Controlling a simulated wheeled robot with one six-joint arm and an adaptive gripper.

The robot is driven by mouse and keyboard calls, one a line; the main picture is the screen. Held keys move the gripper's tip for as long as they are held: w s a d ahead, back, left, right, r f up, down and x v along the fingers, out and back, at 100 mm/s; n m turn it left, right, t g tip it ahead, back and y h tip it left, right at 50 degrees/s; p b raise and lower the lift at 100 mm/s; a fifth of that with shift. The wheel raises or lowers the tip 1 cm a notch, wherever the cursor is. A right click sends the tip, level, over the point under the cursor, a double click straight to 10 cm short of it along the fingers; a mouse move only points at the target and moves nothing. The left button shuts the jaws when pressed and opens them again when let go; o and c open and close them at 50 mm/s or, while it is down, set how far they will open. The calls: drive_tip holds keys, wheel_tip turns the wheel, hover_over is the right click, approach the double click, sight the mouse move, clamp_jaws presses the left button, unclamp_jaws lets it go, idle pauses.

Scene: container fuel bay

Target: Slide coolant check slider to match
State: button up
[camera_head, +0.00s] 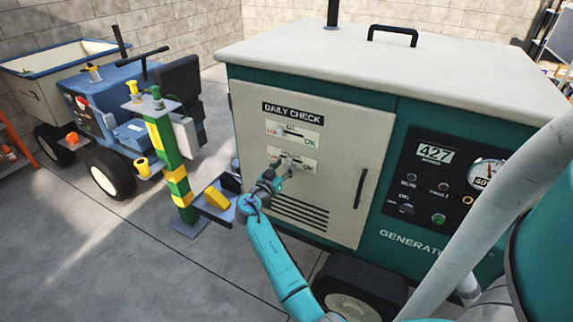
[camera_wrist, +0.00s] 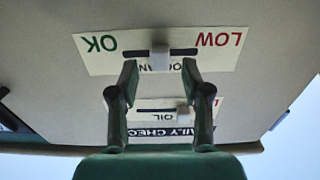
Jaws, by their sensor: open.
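The coolant check plate (camera_head: 297,161) is a white label with LOW on the left and OK on the right, on the generator's door. It also shows upside down in the wrist view (camera_wrist: 105,62). Its pale slider knob (camera_wrist: 159,57) stands near the middle of the dark slot. My gripper (camera_wrist: 160,66) is open, with one finger on each side of the knob in the picture and a gap to each. I cannot tell how deep the fingers reach. In the head view my gripper (camera_head: 282,168) is in front of the plate and partly hides it.
The oil check plate (camera_head: 294,133) sits above, its knob (camera_wrist: 183,114) toward the LOW side. A door handle (camera_head: 360,188) and vents (camera_head: 300,215) are close by. A green and yellow post (camera_head: 172,165) with a tray stands to the left, before a blue tractor (camera_head: 125,130).

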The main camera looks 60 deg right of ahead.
drive_tip(key=shift+d, duration=1)
clamp_jaws()
drive_tip(key=shift+w+a, duration=0.2)
drive_tip(key=shift+w, duration=1.85)
unclamp_jaws()
approach(281, 155)
drive_tip(key=a, duration=0.5)
drive_tip(key=shift+s+a, duration=0.2)
drive_tip(key=shift+s, duration=0.1)
